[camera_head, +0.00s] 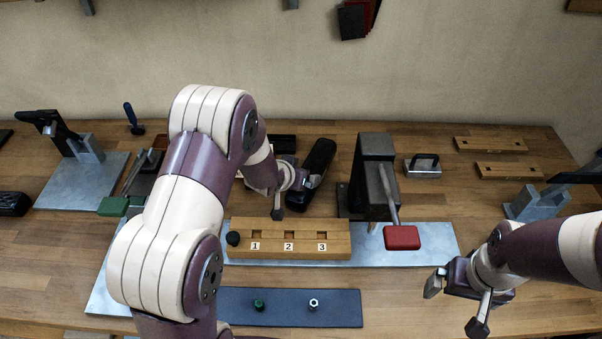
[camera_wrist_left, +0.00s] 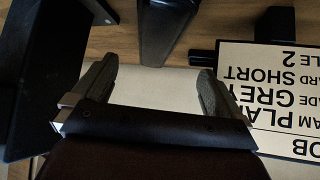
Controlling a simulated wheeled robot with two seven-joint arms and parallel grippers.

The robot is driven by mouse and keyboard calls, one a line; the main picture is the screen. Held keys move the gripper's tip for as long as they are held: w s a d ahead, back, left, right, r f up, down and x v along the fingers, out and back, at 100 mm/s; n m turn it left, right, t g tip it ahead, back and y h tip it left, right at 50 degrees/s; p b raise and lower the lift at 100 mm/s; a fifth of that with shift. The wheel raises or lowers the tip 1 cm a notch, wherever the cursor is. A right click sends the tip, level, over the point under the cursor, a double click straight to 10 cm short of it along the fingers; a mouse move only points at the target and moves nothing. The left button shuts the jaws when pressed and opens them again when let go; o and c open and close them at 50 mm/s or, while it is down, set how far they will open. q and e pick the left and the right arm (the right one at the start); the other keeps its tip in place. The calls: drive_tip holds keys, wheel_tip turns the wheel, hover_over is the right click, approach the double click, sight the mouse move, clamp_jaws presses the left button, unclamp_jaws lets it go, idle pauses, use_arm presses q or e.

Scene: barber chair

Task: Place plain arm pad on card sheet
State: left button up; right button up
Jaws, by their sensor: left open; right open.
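A long black rounded pad (camera_head: 318,163), which looks like an arm pad, lies tilted on the bench just right of my left gripper (camera_head: 289,198). In the left wrist view a dark long piece (camera_wrist_left: 165,25), probably that pad, has its near end between the fingertips of my left gripper (camera_wrist_left: 157,72), which is open. I cannot tell whether they touch. A pale sheet (camera_wrist_left: 165,86) lies below the fingers; whether it is the card sheet is unclear. A printed card (camera_wrist_left: 275,90) reads upside down, with "PLAIN" partly visible. My right gripper (camera_head: 455,309) is open and empty at the front right.
A wooden block (camera_head: 290,251) numbered 1 to 3 stands in front of my left gripper. A dark clamp-like stand (camera_head: 375,165) with a red-handled lever (camera_head: 402,238) stands to the right. A dark blue mat (camera_head: 285,318) lies in front.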

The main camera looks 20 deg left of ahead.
sight(311, 169)
use_arm(q)
drive_tip(key=shift+w+d+f, duration=0.3)
drive_tip(key=shift+w+f, duration=0.25)
drive_tip(key=shift+w, duration=0.05)
drive_tip(key=shift+w+d+f, duration=0.3)
drive_tip(key=shift+w+f, duration=0.25)
drive_tip(key=shift+w, duration=0.05)
drive_tip(key=p+x, duration=0.1)
drive_tip(key=x, duration=0.3)
drive_tip(key=p+x, duration=0.1)
drive_tip(key=x, duration=0.4)
drive_tip(key=shift+w+a+r, duration=0.1)
drive_tip(key=shift+w+r, duration=0.05)
drive_tip(key=shift+w, duration=0.2)
drive_tip(key=c, duration=1.5)
use_arm(e)
drive_tip(key=shift+d+r, duration=0.15)
drive_tip(key=shift+r, duration=0.4)
drive_tip(key=shift+d+r, duration=0.15)
drive_tip(key=shift+r, duration=0.4)
